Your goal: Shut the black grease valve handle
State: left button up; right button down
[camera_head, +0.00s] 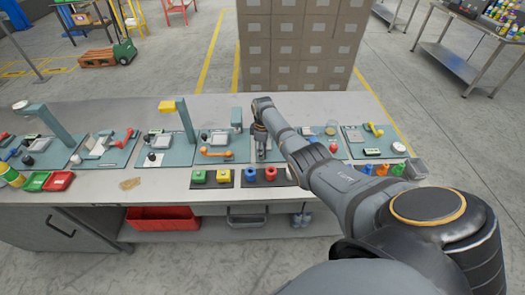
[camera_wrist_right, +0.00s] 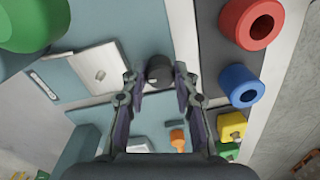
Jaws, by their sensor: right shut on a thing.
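A short black cylindrical knob (camera_wrist_right: 160,69), which looks like the black valve handle, sits between the fingertips of my right gripper (camera_wrist_right: 158,84) in the right wrist view. The gripper is shut on it, with a finger on each side. In the head view my right gripper (camera_head: 263,153) points down over a teal station panel at the middle of the bench, and the arm and gripper hide the black handle there. Whether the valve is open or shut cannot be told. My left gripper is in neither view.
Red (camera_wrist_right: 262,23) and blue (camera_wrist_right: 241,86) ring-shaped parts stand close to the right of the gripper in the wrist view. An orange handle (camera_head: 216,153) is on the neighbouring panel. Stacked cartons (camera_head: 298,45) stand behind the bench (camera_head: 160,184).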

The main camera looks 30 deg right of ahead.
jog(key=shift+w+r+n, duration=0.1)
jog(key=shift+n, duration=0.5)
jog(key=c, duration=1)
grip_release()
notch_tip(320, 180, up, 12)
jog(key=shift+w+f, duration=0.1)
jog(key=shift+d, duration=0.1)
